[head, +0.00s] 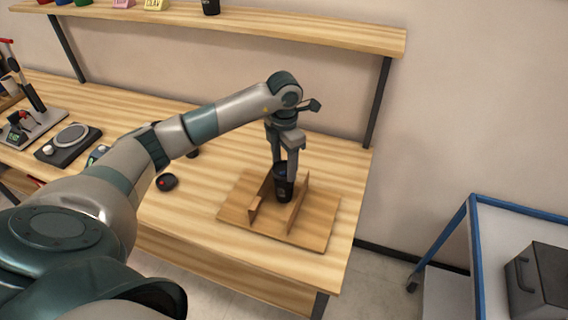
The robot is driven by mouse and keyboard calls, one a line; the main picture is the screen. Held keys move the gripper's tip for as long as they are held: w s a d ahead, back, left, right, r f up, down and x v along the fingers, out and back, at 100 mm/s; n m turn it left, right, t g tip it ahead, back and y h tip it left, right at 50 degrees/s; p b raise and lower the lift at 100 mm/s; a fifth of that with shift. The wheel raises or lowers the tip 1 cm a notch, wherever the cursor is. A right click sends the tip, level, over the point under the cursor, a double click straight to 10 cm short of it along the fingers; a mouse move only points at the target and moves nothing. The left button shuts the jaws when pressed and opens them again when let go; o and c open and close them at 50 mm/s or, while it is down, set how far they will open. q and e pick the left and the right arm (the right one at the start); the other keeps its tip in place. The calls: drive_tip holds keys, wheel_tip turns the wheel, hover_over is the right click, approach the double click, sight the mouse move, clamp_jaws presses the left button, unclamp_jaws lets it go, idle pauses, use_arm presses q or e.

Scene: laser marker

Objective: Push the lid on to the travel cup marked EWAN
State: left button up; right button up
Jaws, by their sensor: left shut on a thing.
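A black travel cup (284,188) stands upright between the upright boards of a wooden fixture (322,225) near the right end of the bench. A small pale mark shows on its side, too small to read as EWAN. My left gripper (285,168) points down from above, its fingers shut on the upper part of the cup, hiding much of its rim. My right gripper is not in view.
A small dark object (193,153) is partly hidden behind my left arm. A scale-like device (70,138) and other tools stand at the left. A shelf (300,31) runs above the bench. A blue-framed cart (510,212) stands at the right. The bench front is clear.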

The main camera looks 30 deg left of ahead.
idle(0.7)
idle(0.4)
use_arm(q)
drive_tip(key=o, duration=1.6)
drive_tip(key=shift+r, duration=0.1)
drive_tip(key=shift+r+p, duration=1.45)
drive_tip(key=shift+r, duration=1.9)
drive_tip(key=shift+c, duration=0.7)
